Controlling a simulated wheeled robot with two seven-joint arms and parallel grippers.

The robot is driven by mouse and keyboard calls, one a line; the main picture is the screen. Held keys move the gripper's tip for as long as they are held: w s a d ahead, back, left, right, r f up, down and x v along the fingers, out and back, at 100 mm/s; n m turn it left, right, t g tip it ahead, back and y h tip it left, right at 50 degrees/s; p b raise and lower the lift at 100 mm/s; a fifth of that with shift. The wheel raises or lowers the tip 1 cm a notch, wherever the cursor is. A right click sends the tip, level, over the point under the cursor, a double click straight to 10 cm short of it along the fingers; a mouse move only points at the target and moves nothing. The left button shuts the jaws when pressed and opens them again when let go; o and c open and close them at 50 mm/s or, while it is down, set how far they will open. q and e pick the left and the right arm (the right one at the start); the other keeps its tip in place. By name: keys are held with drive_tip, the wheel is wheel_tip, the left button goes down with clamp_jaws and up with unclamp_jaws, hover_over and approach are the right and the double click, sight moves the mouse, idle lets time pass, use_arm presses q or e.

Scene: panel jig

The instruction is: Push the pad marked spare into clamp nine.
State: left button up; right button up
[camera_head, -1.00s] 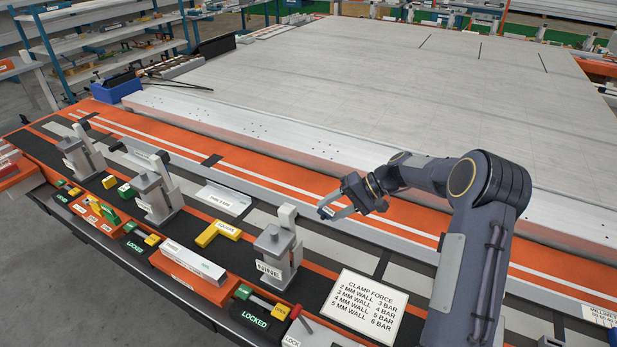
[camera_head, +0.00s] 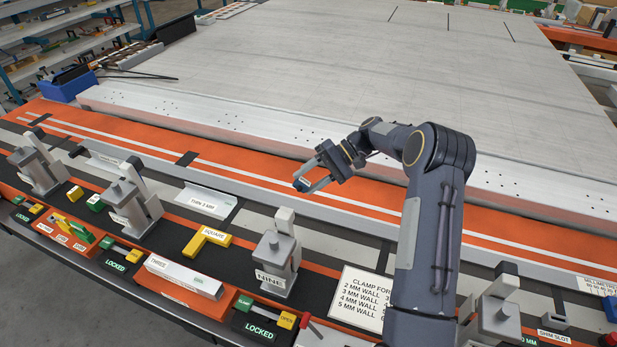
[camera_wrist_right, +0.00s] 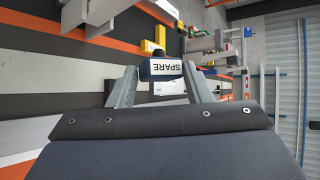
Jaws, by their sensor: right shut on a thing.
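The pad marked SPARE (camera_wrist_right: 165,68) is a small dark block with a white label. In the right wrist view it sits between the two fingertips of my right gripper (camera_wrist_right: 160,78), which is shut on it. In the head view the right gripper (camera_head: 308,180) hangs above and beyond clamp nine, slightly to its right, and the pad is a small dark bluish piece at its tips. Clamp nine (camera_head: 273,258) is a grey upright block with a NINE label, standing apart from the pad. Its far side is hidden. My left gripper is in neither view.
More grey clamps stand left (camera_head: 128,203) and right (camera_head: 497,318) along the dark strip. A yellow square (camera_head: 207,238), a CLAMP FORCE card (camera_head: 362,296) and a LOCKED lever box (camera_head: 262,322) lie around clamp nine. The large pale panel (camera_head: 330,60) fills the back.

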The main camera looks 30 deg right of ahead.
drive_tip(key=shift+s+a+b, duration=0.2)
drive_tip(key=shift+s+b, duration=0.05)
drive_tip(key=shift+b, duration=0.05)
drive_tip(key=shift+s+a+f+b, duration=0.15)
drive_tip(key=shift+s+a+b, duration=0.8)
drive_tip(key=shift+s+a, duration=0.9)
drive_tip(key=shift+w+a, duration=0.1)
drive_tip(key=shift+s+a+b, duration=0.2)
drive_tip(key=shift+a+b, duration=0.05)
drive_tip(key=shift+b, duration=0.05)
idle(0.4)
drive_tip(key=shift+s+a, duration=0.2)
drive_tip(key=shift+a, duration=0.05)
drive_tip(key=shift+s+a+f+b, duration=0.1)
drive_tip(key=shift+s+a+b, duration=0.25)
drive_tip(key=shift+a, duration=0.05)
drive_tip(key=o, duration=1.2)
drive_tip(key=shift+o, duration=0.2)
